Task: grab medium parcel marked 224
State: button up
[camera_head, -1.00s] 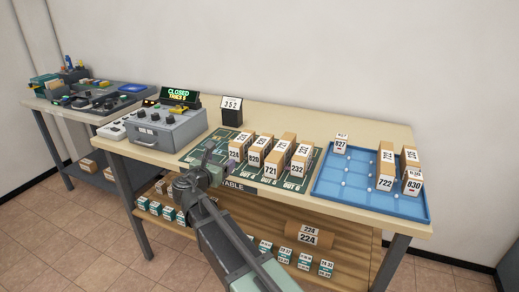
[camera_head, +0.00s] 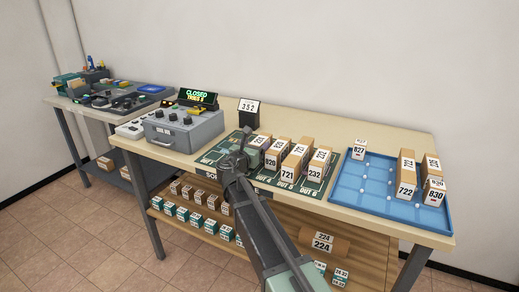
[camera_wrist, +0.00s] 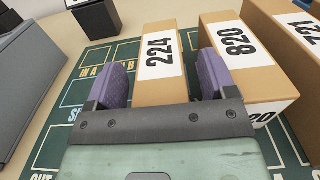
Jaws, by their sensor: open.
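A brown parcel with a white label 224 (camera_wrist: 160,60) stands on the green mat (camera_head: 228,153), leftmost in a row of parcels. My gripper (camera_wrist: 160,80) is open, with one purple finger on each side of this parcel in the wrist view; contact cannot be told. The right finger is in the gap between it and parcel 820 (camera_wrist: 240,55). In the head view my gripper (camera_head: 243,150) is at the left end of the row and hides part of the 224 parcel. Another brown parcel marked 224 (camera_head: 323,241) lies on the lower shelf.
Parcels 721 (camera_head: 291,166) and 232 (camera_head: 317,168) stand further right on the mat. A blue tray (camera_head: 343,190) holds 827, 722 and 830.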

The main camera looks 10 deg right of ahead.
jog(key=shift+w+d, duration=0.15)
jog(key=shift+w, duration=0.05)
jog(key=c, duration=1.1)
jog(key=shift+r, duration=0.15)
jog(key=shift+c, duration=0.2)
notch_tip(320, 180, up, 20)
jog(key=p, duration=2)
